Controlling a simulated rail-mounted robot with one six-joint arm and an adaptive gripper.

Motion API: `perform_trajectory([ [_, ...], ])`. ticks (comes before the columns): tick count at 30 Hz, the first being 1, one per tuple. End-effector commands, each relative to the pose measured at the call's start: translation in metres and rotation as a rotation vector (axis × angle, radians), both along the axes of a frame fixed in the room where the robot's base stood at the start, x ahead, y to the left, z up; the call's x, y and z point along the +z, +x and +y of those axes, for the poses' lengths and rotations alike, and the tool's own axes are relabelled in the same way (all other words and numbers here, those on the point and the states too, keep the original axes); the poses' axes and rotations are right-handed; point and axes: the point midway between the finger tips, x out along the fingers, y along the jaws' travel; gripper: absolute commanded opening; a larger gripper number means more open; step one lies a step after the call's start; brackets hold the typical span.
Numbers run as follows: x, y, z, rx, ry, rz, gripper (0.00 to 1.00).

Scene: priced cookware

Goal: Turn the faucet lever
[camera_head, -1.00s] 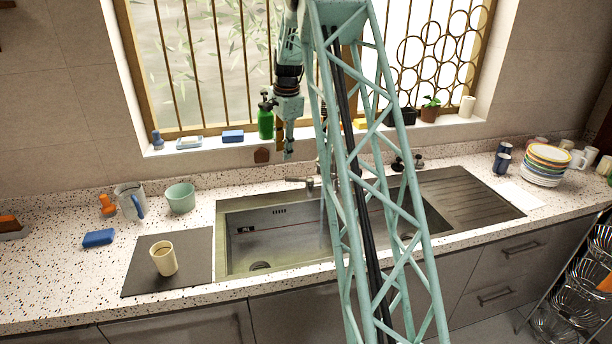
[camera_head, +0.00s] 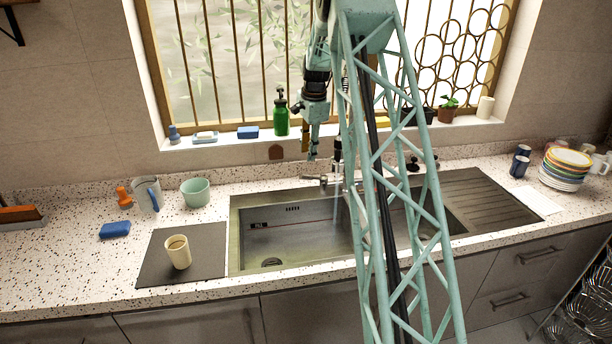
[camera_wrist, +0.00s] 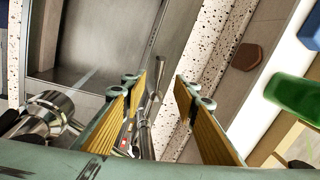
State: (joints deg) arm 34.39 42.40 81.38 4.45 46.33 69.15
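The chrome faucet (camera_head: 323,181) stands at the back rim of the sink, partly hidden behind my arm's lattice. A pale vertical streak like running water shows below it in the head view. In the wrist view, a slim metal lever (camera_wrist: 154,90) shows between my fingers, apart from both. A larger chrome faucet part (camera_wrist: 48,116) is at the left. My gripper (camera_wrist: 163,86) is open and empty, with yellow-brown pads on both fingers. In the head view my gripper (camera_head: 312,155) points down, above and behind the sink's back edge, in front of the window.
The steel sink (camera_head: 240,232) is open in front. A green bottle (camera_head: 281,118) and a blue sponge (camera_head: 247,132) are on the window sill, close to my gripper. A beige cup (camera_head: 178,254) stands on a dark mat at left. Stacked plates (camera_head: 562,172) are at right.

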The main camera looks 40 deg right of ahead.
Motion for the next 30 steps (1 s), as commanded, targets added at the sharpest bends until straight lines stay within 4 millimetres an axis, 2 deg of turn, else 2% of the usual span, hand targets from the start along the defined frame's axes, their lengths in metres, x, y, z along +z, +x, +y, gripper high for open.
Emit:
perform_trajectory([
  [24,-0.1,0.017,-0.004,0.0,0.002,0.003,0.28],
  [30,-0.115,0.02,-0.006,0.001,0.0,0.002,0.28],
])
